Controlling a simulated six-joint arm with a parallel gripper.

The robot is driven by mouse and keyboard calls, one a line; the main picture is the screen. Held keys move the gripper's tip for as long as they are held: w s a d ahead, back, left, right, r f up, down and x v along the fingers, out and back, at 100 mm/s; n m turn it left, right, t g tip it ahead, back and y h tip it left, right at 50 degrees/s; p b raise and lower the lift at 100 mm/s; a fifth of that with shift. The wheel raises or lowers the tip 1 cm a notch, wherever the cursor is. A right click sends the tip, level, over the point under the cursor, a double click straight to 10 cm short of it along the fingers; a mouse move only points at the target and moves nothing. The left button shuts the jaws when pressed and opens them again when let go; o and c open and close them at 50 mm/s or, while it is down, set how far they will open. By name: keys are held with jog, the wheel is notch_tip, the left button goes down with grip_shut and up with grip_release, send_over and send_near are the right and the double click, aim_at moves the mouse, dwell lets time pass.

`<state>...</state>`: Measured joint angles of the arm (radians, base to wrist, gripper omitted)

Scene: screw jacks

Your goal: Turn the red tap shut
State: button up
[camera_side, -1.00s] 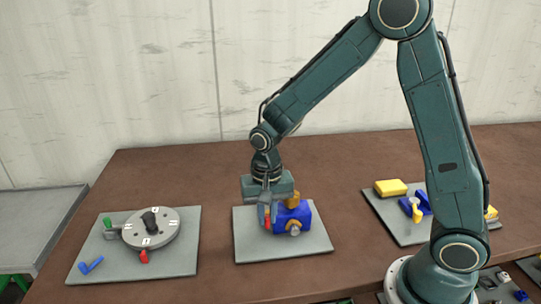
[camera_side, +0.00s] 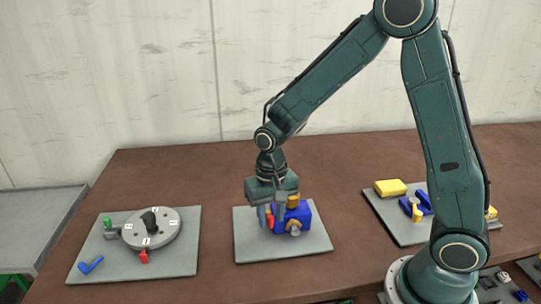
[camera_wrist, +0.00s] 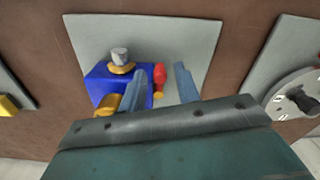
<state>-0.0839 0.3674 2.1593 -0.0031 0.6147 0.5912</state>
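A blue block (camera_side: 283,221) stands on the middle grey plate (camera_side: 246,248), with yellow-orange rings and a grey knob on it. The red tap (camera_side: 270,222) sits at the block's left side in the side view. In the wrist view the red tap (camera_wrist: 160,76) points away from the block (camera_wrist: 103,84), with a small yellow end. My gripper (camera_side: 270,214) is low over it, with its fingers apart. In the wrist view the tap lies between the fingertips of my gripper (camera_wrist: 160,72), nearer the left one. I cannot tell whether that finger touches it.
To the left, a plate (camera_side: 180,265) carries a grey disc (camera_side: 167,236) with red and green handles and a loose blue piece. To the right, a plate (camera_side: 391,228) holds a yellow block (camera_side: 391,188) and blue parts. Bare brown table lies between the plates.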

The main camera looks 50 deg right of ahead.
jog(key=shift+w+m, duration=0.1)
jog(key=shift+m, duration=0.2)
jog(key=shift+w+a+m, duration=0.25)
jog(key=shift+w+m, duration=0.1)
jog(key=shift+m, duration=0.75)
jog(key=shift+w+r, duration=0.1)
jog(key=shift+r, duration=0.15)
notch_tip(320, 180, up, 13)
jog(key=s+d+r+n+t, duration=0.1)
jog(key=s+n, duration=0.3)
jog(key=s, duration=0.5)
jog(key=s+d+r+n+t, duration=0.2)
jog(key=s+r+n+t, duration=0.2)
jog(key=s, duration=0.6)
jog(key=shift+s+d+r+n+t, duration=0.2)
jog(key=shift+d+r+n+t, duration=0.1)
dwell(1.7)
